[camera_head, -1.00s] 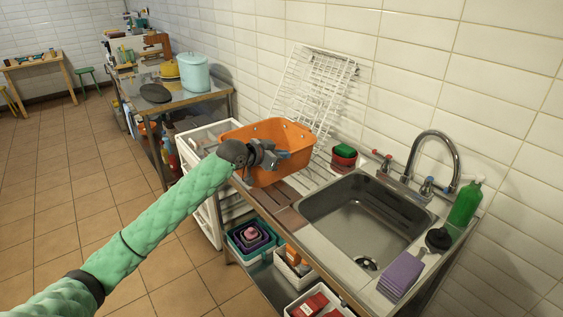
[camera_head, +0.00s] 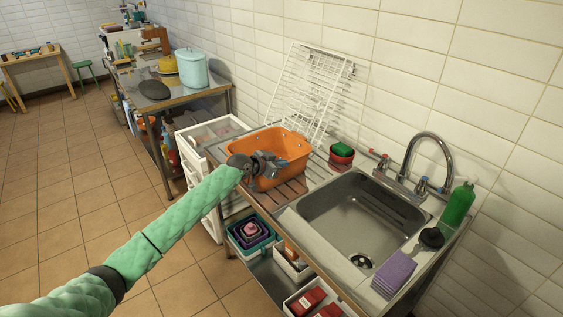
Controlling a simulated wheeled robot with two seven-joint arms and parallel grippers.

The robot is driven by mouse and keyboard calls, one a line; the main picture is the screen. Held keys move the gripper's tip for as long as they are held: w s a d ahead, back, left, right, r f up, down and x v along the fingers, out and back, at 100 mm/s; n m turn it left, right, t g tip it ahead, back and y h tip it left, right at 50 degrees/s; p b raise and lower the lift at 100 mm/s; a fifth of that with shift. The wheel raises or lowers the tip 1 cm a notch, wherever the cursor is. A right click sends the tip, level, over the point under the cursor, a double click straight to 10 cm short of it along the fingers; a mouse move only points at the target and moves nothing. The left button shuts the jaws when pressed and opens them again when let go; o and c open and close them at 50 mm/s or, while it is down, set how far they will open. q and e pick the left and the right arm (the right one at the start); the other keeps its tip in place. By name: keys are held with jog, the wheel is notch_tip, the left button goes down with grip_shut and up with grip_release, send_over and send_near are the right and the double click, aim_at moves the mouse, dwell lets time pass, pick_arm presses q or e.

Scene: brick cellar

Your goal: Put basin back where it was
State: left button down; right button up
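The orange basin (camera_head: 290,145) is on the ribbed drainboard (camera_head: 291,193) to the left of the sink, below the white wire rack. It looks upright and appears to rest on the board, though its underside is partly hidden. My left gripper (camera_head: 270,166) is at the basin's near wall, by the rim. Its fingers overlap the wall, and I cannot tell whether they grip it or stand apart from it. My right gripper is not in view.
The metal sink (camera_head: 360,218) is right of the basin. Red and green stacked bowls (camera_head: 342,155) stand close to the basin's right. The white wire rack (camera_head: 308,90) leans on the wall behind. A white drawer unit (camera_head: 212,132) stands to the left.

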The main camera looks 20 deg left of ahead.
pick_arm(q)
jog(key=shift+f, duration=0.15)
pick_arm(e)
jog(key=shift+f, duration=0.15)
pick_arm(q)
jog(key=c, duration=1.7)
grip_release()
jog(key=shift+f, duration=0.1)
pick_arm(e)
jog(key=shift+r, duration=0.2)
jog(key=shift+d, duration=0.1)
pick_arm(q)
jog(key=shift+s+a, duration=0.2)
jog(key=shift+s, duration=0.05)
jog(key=shift+r+b+v, duration=0.15)
jog(key=shift+b+v, duration=0.9)
jog(key=shift+v, duration=1.85)
jog(key=shift+r+b+v, duration=0.1)
jog(key=shift+b+v, duration=0.95)
jog(key=shift+v, duration=1.85)
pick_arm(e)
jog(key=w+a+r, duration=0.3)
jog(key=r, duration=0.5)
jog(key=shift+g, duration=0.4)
pick_arm(q)
jog(key=shift+w, duration=0.1)
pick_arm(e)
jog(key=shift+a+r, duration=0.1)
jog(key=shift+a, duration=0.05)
